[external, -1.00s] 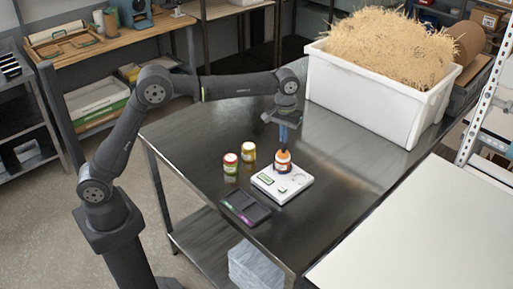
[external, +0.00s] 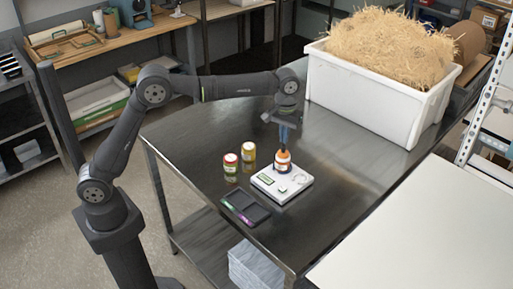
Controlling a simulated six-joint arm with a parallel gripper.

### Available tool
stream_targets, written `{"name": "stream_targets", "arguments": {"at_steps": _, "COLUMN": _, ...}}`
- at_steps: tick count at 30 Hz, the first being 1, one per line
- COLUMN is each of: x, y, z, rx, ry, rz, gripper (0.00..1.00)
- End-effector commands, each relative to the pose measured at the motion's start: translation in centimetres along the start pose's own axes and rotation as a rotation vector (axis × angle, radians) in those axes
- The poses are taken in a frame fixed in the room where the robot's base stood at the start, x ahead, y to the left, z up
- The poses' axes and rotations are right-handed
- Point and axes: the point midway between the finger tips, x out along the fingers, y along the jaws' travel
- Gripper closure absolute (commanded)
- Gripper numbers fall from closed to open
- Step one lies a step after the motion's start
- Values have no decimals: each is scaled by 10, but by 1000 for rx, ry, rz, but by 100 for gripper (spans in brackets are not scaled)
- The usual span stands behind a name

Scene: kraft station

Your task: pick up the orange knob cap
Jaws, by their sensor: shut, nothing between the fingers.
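The orange knob cap (external: 283,155) sits on top of a small jar (external: 283,167) with a pale label. The jar stands upright on the white scale (external: 273,189) on the steel table. My gripper (external: 284,146) points straight down just above the cap, with its blue fingers shut and nothing between them. The fingertips overlap the cap's top edge in this view, so I cannot tell whether they touch it.
A dark tray (external: 246,208) lies in front. A large white bin (external: 365,99) of straw stands behind right. The steel table's left part (external: 190,130) is clear.

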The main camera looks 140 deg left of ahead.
Motion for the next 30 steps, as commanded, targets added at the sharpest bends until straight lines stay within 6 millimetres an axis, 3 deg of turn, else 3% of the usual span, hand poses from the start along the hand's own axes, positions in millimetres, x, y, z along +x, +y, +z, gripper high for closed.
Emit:
{"name": "stream_targets", "arguments": {"at_steps": 14, "x": 0, "y": 0, "z": 0, "rx": 0, "ry": 0, "rz": 0, "gripper": 100}}
{"name": "stream_targets", "arguments": {"at_steps": 24, "x": 0, "y": 0, "z": 0, "rx": 0, "ry": 0, "rz": 0, "gripper": 38}}
{"name": "stream_targets", "arguments": {"at_steps": 30, "x": 0, "y": 0, "z": 0, "rx": 0, "ry": 0, "rz": 0, "gripper": 38}}
